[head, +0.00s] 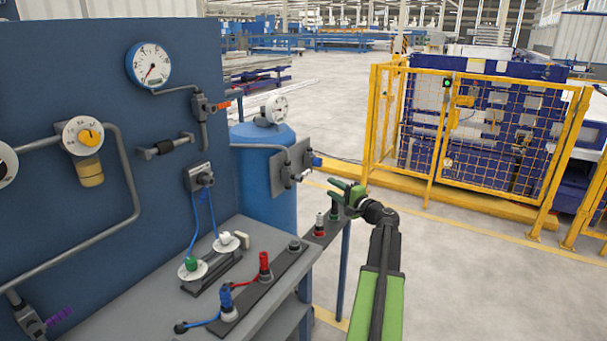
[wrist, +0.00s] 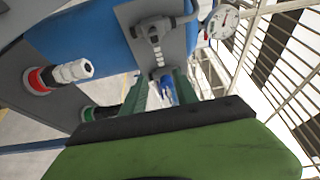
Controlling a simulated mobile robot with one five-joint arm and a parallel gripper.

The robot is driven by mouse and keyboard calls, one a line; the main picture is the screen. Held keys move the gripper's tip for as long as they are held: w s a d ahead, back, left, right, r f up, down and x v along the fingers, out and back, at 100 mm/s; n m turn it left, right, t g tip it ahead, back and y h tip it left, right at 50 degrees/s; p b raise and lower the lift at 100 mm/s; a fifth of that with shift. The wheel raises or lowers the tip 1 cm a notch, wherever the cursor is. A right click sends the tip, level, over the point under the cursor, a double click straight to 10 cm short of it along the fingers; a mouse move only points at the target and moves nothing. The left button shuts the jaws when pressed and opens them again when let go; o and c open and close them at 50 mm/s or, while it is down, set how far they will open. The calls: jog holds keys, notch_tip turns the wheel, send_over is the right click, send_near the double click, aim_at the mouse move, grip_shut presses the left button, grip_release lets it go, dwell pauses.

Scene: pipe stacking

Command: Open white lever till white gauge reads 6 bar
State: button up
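A white-rimmed gauge (head: 275,109) stands on top of the blue tank in the head view. It also shows at the top of the wrist view (wrist: 222,21); its reading is too small to tell. A grey plate (head: 284,176) on the tank's side carries valves with a small pale lever (head: 304,176) and a blue lever (head: 316,161). In the wrist view a grey valve fitting (wrist: 155,32) shows on that plate; I cannot tell which part is the white lever. My gripper (head: 337,193) is open and empty, right of the plate and apart from it. Its green fingers (wrist: 158,94) point toward the plate.
A blue-rimmed gauge (head: 150,66) and an orange lever (head: 222,105) are on the blue panel. A narrow shelf (head: 325,235) with upright coloured connectors sits just below my gripper. The grey bench (head: 170,300) holds plugs and cables. Floor is clear to the right, before the yellow fence (head: 430,150).

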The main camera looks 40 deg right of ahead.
aim_at(308, 174)
jog(key=w, duration=0.5)
jog(key=w+d, duration=0.1)
jog(key=w, duration=0.4)
jog(key=w+d, duration=0.1)
jog(key=w, duration=0.4)
jog(key=shift+w+d, duration=0.15)
jog(key=shift+w, duration=0.2)
grip_shut()
dwell(0.4)
